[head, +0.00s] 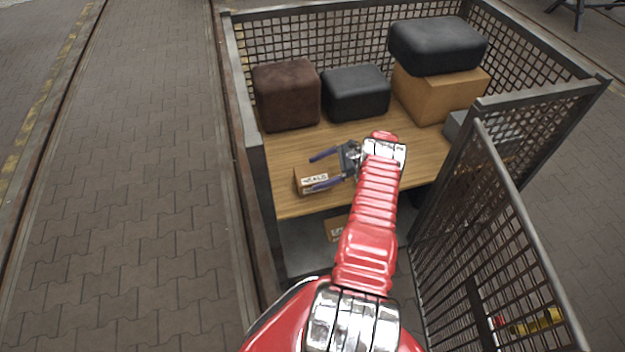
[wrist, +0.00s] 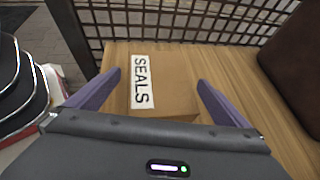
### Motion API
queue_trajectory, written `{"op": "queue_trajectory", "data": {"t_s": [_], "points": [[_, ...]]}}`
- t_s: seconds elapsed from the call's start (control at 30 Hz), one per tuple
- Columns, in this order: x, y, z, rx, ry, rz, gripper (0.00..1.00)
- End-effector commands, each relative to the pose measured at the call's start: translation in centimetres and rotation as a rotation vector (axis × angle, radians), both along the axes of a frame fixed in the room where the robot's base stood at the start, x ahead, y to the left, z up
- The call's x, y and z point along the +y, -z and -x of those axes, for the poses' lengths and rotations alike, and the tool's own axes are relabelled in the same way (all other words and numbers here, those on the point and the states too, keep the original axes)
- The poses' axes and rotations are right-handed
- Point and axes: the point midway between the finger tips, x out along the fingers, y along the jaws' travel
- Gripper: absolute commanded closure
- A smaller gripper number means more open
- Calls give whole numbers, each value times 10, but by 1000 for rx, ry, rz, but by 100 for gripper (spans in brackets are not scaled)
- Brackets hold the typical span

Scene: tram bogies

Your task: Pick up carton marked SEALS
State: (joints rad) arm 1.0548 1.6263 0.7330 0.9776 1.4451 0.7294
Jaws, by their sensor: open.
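The carton marked SEALS (head: 308,180) is a small brown box with a white label, lying on the wooden shelf (head: 290,206) near its front left corner. In the wrist view the carton (wrist: 172,88) lies between the two purple fingers, its label on the left and readable. My gripper (head: 317,171) is open, with one finger on each side of the carton. A gap shows between each finger and the carton in the wrist view. I cannot tell how far the fingertips reach down its sides.
The shelf stands in a mesh cage (head: 300,36). A brown block (head: 287,95), a black block (head: 356,92) and another black block (head: 437,45) on a tan box (head: 438,90) stand behind. A mesh door (head: 510,215) stands open on the right. Another carton (head: 337,229) sits below.

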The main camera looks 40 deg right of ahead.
Motion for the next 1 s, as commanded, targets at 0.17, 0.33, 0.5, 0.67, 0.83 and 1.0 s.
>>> {"op": "queue_trajectory", "data": {"t_s": [0.17, 0.33, 0.5, 0.67, 0.83, 1.0], "points": [[0, 0, 0, 0, 0, 0, 0], [0, 0, 0, 0, 0, 0, 0], [0, 0, 0, 0, 0, 0, 4], [0, 0, 0, 0, 0, 0, 15], [0, 0, 0, 0, 0, 0, 27], [0, 0, 0, 0, 0, 0, 39]]}}
